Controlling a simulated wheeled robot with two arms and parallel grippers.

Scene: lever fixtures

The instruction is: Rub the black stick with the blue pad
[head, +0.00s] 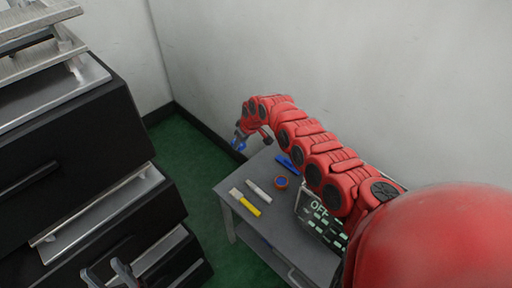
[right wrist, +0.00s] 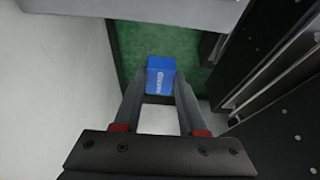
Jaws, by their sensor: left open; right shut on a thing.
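The blue pad (right wrist: 160,76) is a small blue block with white print, between the fingertips of my right gripper (right wrist: 161,84). In the head view the right gripper (head: 238,140) is out past the far left edge of the grey table, shut on the blue pad (head: 238,146). My left gripper (head: 107,273) is at the bottom left, in front of the black drawers, open and apart from the table. I cannot make out a black stick in either view; my right arm hides part of the table.
Black drawers (head: 70,165) stand at the left, some pulled out. Green floor lies between.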

